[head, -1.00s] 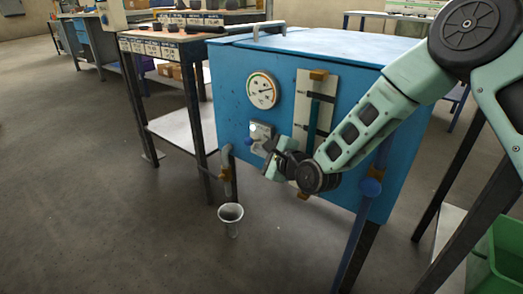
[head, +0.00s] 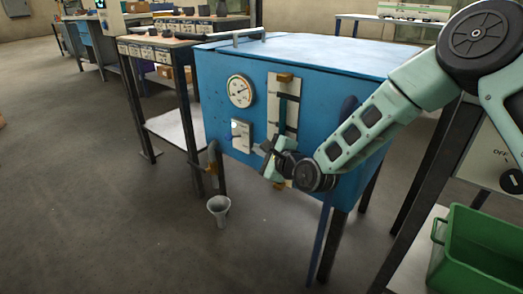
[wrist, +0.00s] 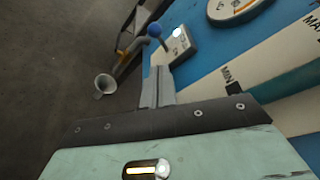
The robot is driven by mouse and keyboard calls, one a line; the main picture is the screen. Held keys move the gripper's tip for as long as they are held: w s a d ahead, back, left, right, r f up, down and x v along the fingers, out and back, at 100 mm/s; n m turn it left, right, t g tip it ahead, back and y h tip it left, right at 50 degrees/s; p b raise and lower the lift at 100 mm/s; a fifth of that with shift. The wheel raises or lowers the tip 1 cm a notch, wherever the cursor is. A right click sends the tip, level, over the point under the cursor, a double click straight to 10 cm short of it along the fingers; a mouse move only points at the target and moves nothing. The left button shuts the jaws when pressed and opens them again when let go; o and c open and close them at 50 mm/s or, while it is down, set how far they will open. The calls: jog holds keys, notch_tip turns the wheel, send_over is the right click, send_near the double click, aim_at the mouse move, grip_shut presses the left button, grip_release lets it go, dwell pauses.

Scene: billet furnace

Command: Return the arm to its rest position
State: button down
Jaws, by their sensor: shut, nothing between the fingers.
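My gripper (head: 268,153) is shut and empty, held in front of the blue furnace box (head: 215,110). In the wrist view its fingers (wrist: 157,88) are together, with the white sight-gauge plate (wrist: 215,80) marked MIN close at the right. In the head view my arm reaches in from the right, bent at the elbow, and hides the lower part of the sight gauge (head: 286,100) and part of the box front. A switch plate with a lit white lamp (head: 235,125) is left of the gripper. A round dial gauge (head: 240,91) is above that plate.
A green bin (head: 480,240) is at the lower right. A dark-legged table (head: 140,100) adjoins the box at left. The floor at front left is clear.

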jog(key=s+d+r+n+g+h, duration=0.15)
jog(key=s+n+g, duration=0.25)
jog(key=s+n, duration=0.4)
jog(key=s+r+n+g+h, duration=0.1)
jog(key=s+n+g+h, duration=0.15)
jog(key=s+n, duration=0.55)
jog(key=s+d+r+n+g+h, duration=0.1)
jog(key=s+d+n+g+h, duration=0.15)
jog(key=s+d, duration=0.4)
jog(key=s+d+r+n+g+h, duration=0.1)
jog(key=s+d+n, duration=0.25)
jog(key=s, duration=0.55)
jog(key=s+d+r+n+g+h, duration=0.25)
jog(key=s+d, duration=0.25)
jog(key=s, duration=0.3)
notch_tip(320, 180, up, 37)
jog(key=p, duration=3.8)
jog(key=shift+a+n+y, duration=0.25)
jog(key=shift+n+y, duration=0.1)
jog(key=shift+y, duration=0.05)
